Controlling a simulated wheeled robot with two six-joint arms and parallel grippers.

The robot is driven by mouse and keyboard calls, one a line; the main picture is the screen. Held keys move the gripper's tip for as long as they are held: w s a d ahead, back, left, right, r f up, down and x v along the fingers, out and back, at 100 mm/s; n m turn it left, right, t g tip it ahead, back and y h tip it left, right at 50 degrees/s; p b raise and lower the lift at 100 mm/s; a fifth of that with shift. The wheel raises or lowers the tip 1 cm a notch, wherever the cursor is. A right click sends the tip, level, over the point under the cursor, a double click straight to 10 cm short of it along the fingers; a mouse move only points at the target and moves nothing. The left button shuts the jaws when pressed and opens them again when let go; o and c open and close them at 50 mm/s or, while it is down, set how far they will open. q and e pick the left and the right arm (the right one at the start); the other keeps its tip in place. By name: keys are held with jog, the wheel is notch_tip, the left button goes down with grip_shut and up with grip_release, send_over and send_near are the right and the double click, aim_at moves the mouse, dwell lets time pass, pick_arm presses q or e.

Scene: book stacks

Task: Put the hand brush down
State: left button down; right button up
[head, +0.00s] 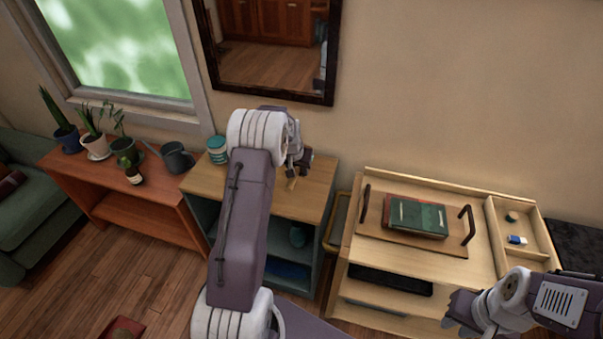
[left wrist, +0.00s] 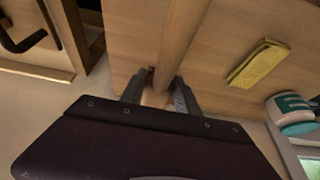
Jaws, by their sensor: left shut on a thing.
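My left gripper (head: 300,165) is over the wooden top of the low blue-grey cabinet (head: 318,188). In the left wrist view its two fingers (left wrist: 158,92) are shut on a light wooden handle, which I take to be the hand brush (left wrist: 182,38). The handle runs away from the fingers, out of the top of that view. In the head view only a small wooden bit shows below the gripper, and the arm hides the rest. I cannot tell if the brush touches the cabinet top. My right gripper (head: 455,312) is at the lower right, its jaw opening unclear.
A cart (head: 400,262) to the right bears a tray with books.

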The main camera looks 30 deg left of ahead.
aim_at(300, 176)
pick_arm(q)
jog(key=shift+w+a+f, duration=0.1)
jog(key=shift+w+f, duration=0.15)
jog(key=shift+w, duration=0.25)
jog(key=shift+w+f, duration=0.25)
jog(key=shift+w, duration=0.2)
jog(key=shift+s+f, duration=0.1)
jog(key=shift+s, duration=0.05)
jog(key=shift+f, duration=1.9)
jog(key=c, duration=0.9)
grip_release()
jog(key=shift+f, duration=0.15)
